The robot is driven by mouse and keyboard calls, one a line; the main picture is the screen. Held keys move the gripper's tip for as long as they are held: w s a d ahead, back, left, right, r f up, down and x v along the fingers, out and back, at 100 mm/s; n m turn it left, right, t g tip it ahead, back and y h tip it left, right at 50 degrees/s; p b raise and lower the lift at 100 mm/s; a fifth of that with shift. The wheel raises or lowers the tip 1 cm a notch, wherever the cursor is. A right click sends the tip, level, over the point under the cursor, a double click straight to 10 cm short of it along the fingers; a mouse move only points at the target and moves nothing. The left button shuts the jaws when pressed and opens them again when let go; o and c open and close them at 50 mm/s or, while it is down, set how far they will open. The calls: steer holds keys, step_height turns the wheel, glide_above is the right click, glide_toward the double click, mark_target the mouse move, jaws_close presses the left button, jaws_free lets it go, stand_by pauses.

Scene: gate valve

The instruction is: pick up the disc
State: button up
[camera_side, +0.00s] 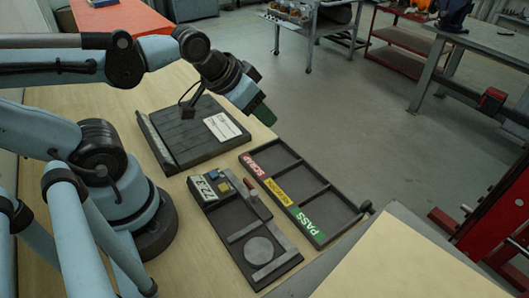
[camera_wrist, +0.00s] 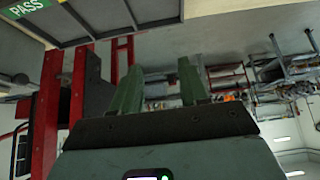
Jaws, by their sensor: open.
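A round grey disc (camera_side: 259,250) lies flat on the front part of a dark fixture (camera_side: 222,228) in the side view, between two grey bars. The disc does not show in the wrist view.
A sorting tray (camera_side: 318,222) labelled SCRAP, PASS and a yellow middle label lies right of the fixture, its compartments empty. A dark slotted plate (camera_side: 175,148) with a white label lies behind. The fixture carries a numeric display (camera_side: 204,187) and a red-handled part (camera_side: 251,187).

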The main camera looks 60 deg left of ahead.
steer(key=shift+o, duration=0.3)
steer(key=o, duration=0.3)
steer(key=m+g, duration=0.7)
steer(key=m, duration=1)
glide_toward(259, 249)
steer(key=shift+w+a+f, duration=0.1)
steer(key=shift+a+f, duration=0.05)
steer(key=shift+f, duration=4.2)
